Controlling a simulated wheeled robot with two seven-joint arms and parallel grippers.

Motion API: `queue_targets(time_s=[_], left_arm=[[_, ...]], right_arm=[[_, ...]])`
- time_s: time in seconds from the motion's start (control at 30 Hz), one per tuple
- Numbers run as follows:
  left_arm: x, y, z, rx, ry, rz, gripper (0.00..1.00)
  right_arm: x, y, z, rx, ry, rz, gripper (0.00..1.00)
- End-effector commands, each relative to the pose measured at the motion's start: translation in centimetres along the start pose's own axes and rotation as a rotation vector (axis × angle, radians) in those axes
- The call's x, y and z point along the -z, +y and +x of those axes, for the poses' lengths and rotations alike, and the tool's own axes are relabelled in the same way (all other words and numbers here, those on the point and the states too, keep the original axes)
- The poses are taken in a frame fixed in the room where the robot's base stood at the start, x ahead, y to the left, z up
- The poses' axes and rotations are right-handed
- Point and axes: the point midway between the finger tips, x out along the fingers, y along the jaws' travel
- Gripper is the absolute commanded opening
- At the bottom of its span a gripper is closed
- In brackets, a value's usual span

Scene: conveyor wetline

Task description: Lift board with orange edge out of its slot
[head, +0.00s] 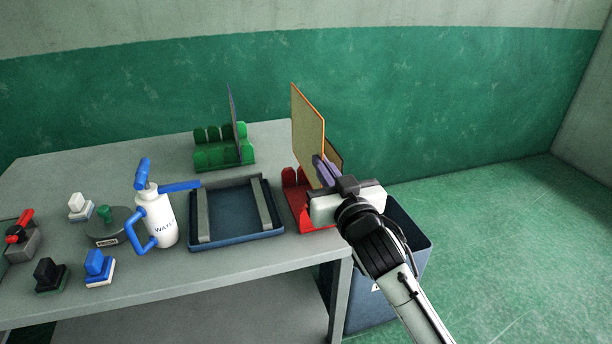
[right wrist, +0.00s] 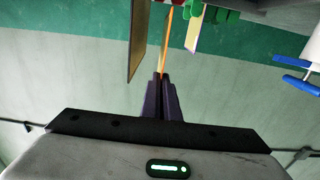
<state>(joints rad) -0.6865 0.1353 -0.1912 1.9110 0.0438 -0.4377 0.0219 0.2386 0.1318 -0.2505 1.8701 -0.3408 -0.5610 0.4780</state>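The board with the orange edge (head: 307,120) stands upright at the red rack (head: 301,212) on the table's right side. Its face is tan, and its lower part is hidden behind the rack and my gripper. My right gripper (head: 324,170) is at the board's near right edge. In the right wrist view the two purple fingers (right wrist: 161,78) are close together with the orange edge (right wrist: 168,40) between their tips. I cannot tell whether the board's bottom is still inside the slot. My left gripper is not in view.
A second, brown-edged board (head: 336,158) stands close beside it. A green rack (head: 224,155) holds a dark board (head: 235,122). A dark blue tray (head: 236,241), a white bottle (head: 158,217) and several stamp-like blocks are on the table. A blue bin (head: 409,262) stands right of the table.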

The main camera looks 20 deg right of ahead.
Motion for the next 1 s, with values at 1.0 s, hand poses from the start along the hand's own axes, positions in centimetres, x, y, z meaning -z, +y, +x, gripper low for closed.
queue_targets(time_s=[1.0], left_arm=[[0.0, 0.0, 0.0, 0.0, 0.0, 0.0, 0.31]], right_arm=[[0.1, -2.6, -9.4, 0.001, 0.001, 0.002, 0.0]])
